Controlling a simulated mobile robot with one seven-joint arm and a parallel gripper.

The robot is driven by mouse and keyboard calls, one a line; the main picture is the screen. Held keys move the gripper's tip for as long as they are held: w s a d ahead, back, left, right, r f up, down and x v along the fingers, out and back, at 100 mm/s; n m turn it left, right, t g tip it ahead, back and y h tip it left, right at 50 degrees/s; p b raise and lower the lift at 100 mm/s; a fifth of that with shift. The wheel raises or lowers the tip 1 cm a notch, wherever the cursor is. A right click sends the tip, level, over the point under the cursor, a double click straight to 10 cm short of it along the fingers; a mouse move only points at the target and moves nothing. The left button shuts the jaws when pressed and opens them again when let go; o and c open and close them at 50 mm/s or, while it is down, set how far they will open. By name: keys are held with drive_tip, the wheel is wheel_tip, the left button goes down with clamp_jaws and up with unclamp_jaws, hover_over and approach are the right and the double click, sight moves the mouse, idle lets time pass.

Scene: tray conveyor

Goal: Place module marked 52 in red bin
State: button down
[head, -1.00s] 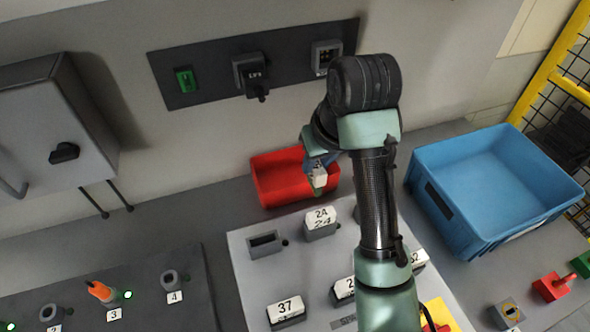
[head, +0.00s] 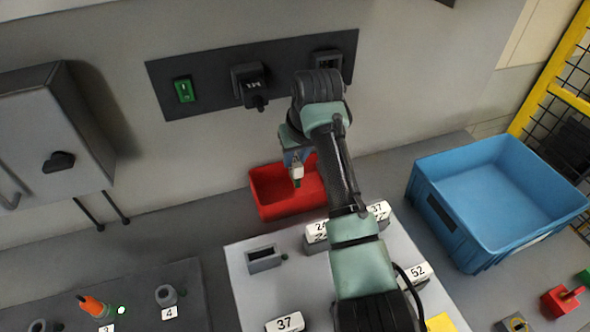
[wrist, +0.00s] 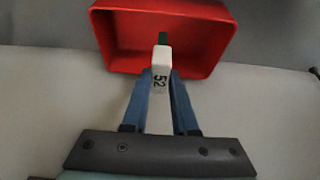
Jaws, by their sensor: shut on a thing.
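My gripper (head: 297,164) is shut on a white module (head: 297,174) with a dark green end. The wrist view shows this module (wrist: 160,66) marked 52, between the two blue fingers. The red bin (head: 292,208) stands on the grey counter against the wall. In the head view the held module appears in front of the bin's opening, near its middle. In the wrist view the module's green end overlaps the inside of the bin (wrist: 122,38), and its white body crosses the near rim. Its height above the bin is unclear.
Another module marked 52 (head: 415,272) sits on the light panel, with modules marked 37 (head: 284,323) and 24 (head: 316,232). A blue bin (head: 455,232) stands at right. My arm hides part of the panel. The bin looks empty where visible.

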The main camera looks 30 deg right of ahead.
sight(295, 173)
wheel_tip(295, 173, down, 4)
drive_tip(key=shift+r, duration=0.15)
drive_tip(key=shift+w+f+p, duration=0.2)
drive_tip(key=shift+f+p, duration=0.15)
drive_tip(key=shift+f, duration=0.3)
drive_tip(key=shift+f, duration=0.1)
drive_tip(key=c, duration=0.7)
unclamp_jaws()
